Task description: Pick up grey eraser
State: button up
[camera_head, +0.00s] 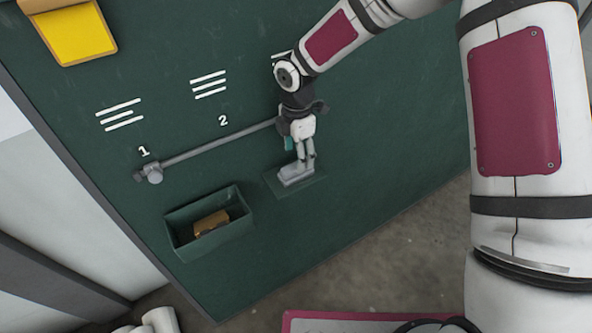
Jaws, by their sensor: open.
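The grey eraser (295,175) is a small pale block resting on a small dark green ledge or plate (318,182) on the green board. My gripper (305,156) is open, with its fingers just above the eraser in the picture. The fingers overlap the upper edge of the eraser. I cannot tell whether they touch it or stand around it.
A grey rail (215,146) crosses the green board (370,180) and passes behind my gripper. A green box (213,240) with a brown item (211,222) in it sits lower left. A yellow pad (80,38) is at the upper left.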

jog(key=f, duration=0.5)
jog(key=shift+s+a, duration=0.1)
jog(key=shift+s, duration=0.15)
jog(key=shift+r, duration=0.1)
jog(key=c, duration=1.2)
jog(key=shift+c, duration=0.2)
jog(key=shift+r, duration=0.5)
jog(key=r, duration=0.1)
jog(key=s+r, duration=0.1)
jog(key=shift+d+r, duration=0.2)
jog(key=shift+r, duration=0.15)
jog(key=s+d+r, duration=0.1)
jog(key=s+d, duration=0.3)
jog(key=s, duration=1)
jog(key=shift+s+r, duration=0.15)
jog(key=shift+s, duration=0.05)
